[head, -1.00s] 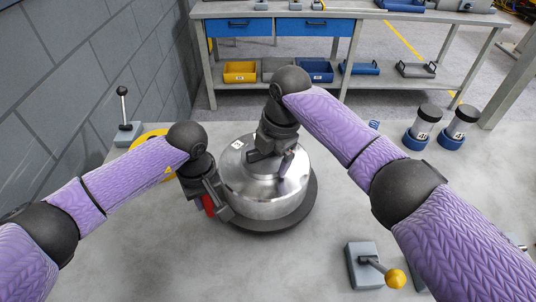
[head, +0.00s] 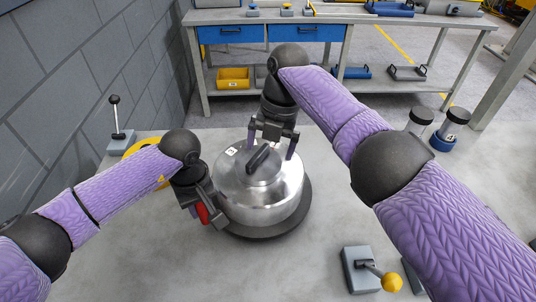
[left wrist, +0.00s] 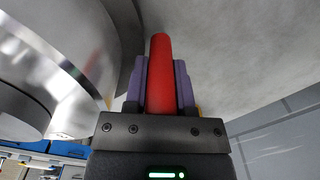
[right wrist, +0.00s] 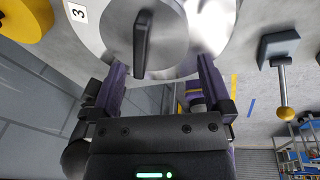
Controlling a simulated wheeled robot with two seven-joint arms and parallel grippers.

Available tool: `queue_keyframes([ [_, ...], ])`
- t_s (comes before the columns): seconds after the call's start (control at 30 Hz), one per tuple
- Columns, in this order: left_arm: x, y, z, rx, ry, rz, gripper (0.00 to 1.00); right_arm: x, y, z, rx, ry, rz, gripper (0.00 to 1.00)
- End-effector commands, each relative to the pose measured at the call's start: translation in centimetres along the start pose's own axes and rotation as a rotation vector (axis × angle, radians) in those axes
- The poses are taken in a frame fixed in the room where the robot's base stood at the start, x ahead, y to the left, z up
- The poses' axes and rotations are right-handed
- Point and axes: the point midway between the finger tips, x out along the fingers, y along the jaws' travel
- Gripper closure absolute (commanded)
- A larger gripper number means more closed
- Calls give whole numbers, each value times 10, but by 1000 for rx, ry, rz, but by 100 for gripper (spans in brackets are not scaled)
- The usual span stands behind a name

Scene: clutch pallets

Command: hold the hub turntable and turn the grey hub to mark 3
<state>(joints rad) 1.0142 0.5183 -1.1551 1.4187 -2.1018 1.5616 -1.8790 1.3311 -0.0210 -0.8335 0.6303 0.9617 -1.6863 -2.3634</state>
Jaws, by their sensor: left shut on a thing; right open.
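The grey hub (head: 262,198) is a shiny metal drum with a dark bar handle (head: 264,158) on top. It sits on a dark round turntable (head: 268,231). A white label reading 3 lies on the hub's top rim, at upper left in the right wrist view (right wrist: 77,12). My left gripper (head: 203,211) is shut on the red handle (left wrist: 160,75) beside the hub. My right gripper (head: 271,151) is open and empty over the hub's far side. In the right wrist view the bar lies ahead of its spread fingers, clear of them.
A lever box with a yellow knob (head: 392,282) stands front right. Dark-capped canisters (head: 445,140) stand at the right. A black-knobbed lever (head: 121,140) and a yellow disc (head: 134,149) are at the left, near the grey wall. A workbench (head: 330,19) stands behind.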

Motion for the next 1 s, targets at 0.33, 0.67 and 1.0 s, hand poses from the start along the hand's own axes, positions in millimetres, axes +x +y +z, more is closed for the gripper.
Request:
queue_keyframes([
  [0.33,0,0,0,2,1,1,100,-81,1,0,0,-1,1,2],
  [0.67,0,0,0,2,1,1,100,-84,13,-18,12,-254,-72,30],
  [1.0,0,0,0,2,0,1,100,-79,21,-60,36,-496,-11,30],
])
